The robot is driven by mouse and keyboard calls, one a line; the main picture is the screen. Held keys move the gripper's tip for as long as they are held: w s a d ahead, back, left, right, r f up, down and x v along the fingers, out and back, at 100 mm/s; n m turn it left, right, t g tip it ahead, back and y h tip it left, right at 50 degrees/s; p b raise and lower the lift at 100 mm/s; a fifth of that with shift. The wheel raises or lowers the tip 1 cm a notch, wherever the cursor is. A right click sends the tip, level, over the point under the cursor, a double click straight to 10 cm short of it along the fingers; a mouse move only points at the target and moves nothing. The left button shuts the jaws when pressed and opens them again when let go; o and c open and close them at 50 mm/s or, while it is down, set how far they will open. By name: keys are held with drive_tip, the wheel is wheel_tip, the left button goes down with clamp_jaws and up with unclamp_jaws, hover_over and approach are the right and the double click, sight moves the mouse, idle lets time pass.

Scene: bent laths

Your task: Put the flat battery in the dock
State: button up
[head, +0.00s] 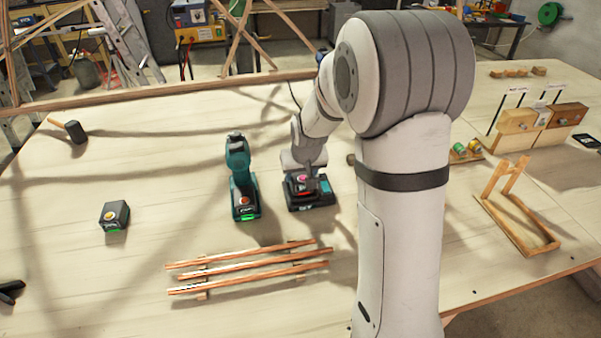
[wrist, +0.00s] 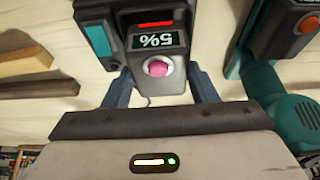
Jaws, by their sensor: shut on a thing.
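The flat battery (wrist: 155,22) is dark, with a pink button, a red bar and a display reading 5%. My gripper (wrist: 158,86) is shut on it, one finger at each side. In the head view the battery (head: 301,183) sits at the black and teal dock (head: 322,198), under my gripper (head: 303,170). The dock also shows beside the battery in the wrist view (wrist: 92,15). I cannot tell whether the battery is fully seated or just above the dock, as its underside is hidden.
A teal drill (head: 238,165) with a green-lit base stands left of the dock. Another green-lit battery (head: 115,214) lies farther left. Wooden laths (head: 250,268) lie in front. A mallet (head: 74,131) lies at the back left. A wooden frame (head: 515,215) stands at the right.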

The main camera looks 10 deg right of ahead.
sight(301, 175)
drive_tip(key=shift+f+b, duration=0.8)
drive_tip(key=shift+f, duration=0.1)
idle(0.7)
drive_tip(key=shift+r, duration=0.1)
drive_tip(key=o, duration=1.3)
drive_tip(key=shift+r+p, duration=2.1)
drive_tip(key=shift+r, duration=1.4)
